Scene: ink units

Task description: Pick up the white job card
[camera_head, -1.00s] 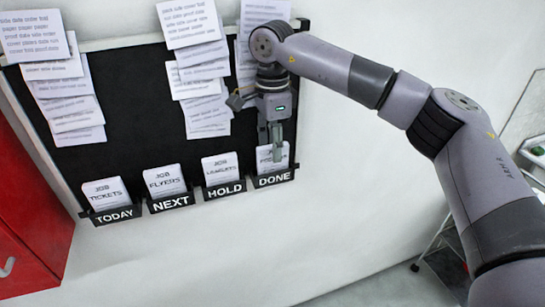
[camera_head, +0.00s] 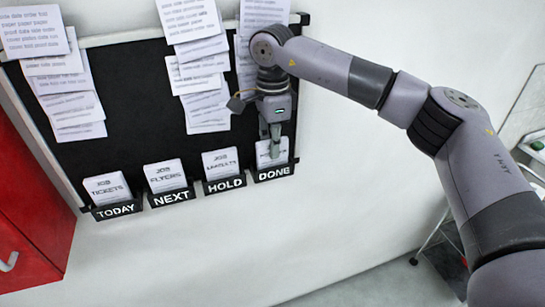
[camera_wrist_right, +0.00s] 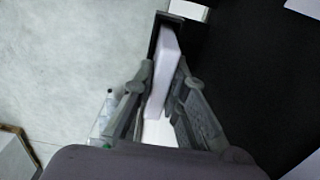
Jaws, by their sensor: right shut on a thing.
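The white job card (camera_head: 264,155) stands in the black pocket labelled DONE (camera_head: 273,174), at the right end of the board's pocket row. My right gripper (camera_head: 274,147) is at this card, pointing down, and partly hides its printing. In the right wrist view the gripper's fingers (camera_wrist_right: 160,90) are shut on the white card (camera_wrist_right: 164,65), one on each side. The card's far end is still at the dark pocket. My left gripper is not in view.
White cards for tickets (camera_head: 106,188), flyers (camera_head: 164,175) and leaflets (camera_head: 220,162) stand in the TODAY, NEXT and HOLD pockets. Printed sheets (camera_head: 62,85) hang on the black board (camera_head: 130,110) above. A red cabinet (camera_head: 30,215) stands at left. The wall below the pockets is clear.

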